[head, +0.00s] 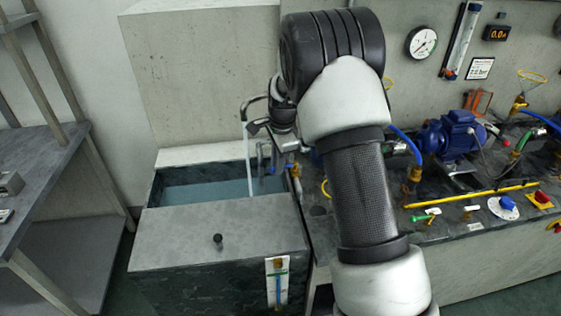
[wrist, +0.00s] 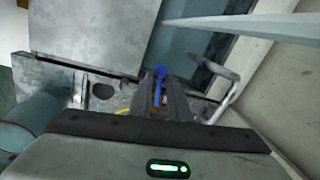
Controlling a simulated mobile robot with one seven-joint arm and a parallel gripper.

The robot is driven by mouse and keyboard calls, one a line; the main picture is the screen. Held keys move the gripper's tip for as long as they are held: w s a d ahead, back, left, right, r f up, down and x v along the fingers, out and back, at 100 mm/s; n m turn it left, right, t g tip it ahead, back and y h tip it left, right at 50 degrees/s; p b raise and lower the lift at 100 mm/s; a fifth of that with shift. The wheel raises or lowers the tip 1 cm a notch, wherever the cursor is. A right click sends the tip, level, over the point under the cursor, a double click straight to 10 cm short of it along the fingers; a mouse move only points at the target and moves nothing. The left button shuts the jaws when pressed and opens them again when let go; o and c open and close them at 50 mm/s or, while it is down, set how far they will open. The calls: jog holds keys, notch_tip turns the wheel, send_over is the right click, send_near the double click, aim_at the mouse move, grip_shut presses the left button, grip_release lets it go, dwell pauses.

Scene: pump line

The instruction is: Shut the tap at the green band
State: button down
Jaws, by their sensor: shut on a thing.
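The tap's blue handle (wrist: 160,72) shows in the wrist view between the fingertips of my gripper (wrist: 166,98), which is shut on it. In the head view my gripper (head: 272,148) is at the tank's back right corner, partly hidden by my arm. A bent metal spout (head: 252,101) lets a pale water stream (head: 248,160) fall into the open tank (head: 152,188). Water (head: 205,193) stands in it. A white gauge plate (head: 269,290) on the tank's front carries a green band (head: 277,271). Blue shows in the tube below the band; the exact level is too small to tell.
A bench at right holds a blue pump (head: 450,137), a yellow bar (head: 470,194), a white dial with a blue knob (head: 507,204) and hoses. A round gauge (head: 422,42) hangs on the wall. A grey shelf (head: 50,160) stands at left. A grey lid (head: 190,230) covers the tank's front.

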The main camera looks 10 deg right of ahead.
jog(key=shift+w+a+r+m+p, duration=0.15)
jog(key=shift+w+m+p, duration=0.5)
jog(key=shift+m, duration=0.55)
jog(key=shift+w, duration=0.1)
jog(key=c, duration=1.9)
grip_release()
jog(key=shift+o, duration=0.2)
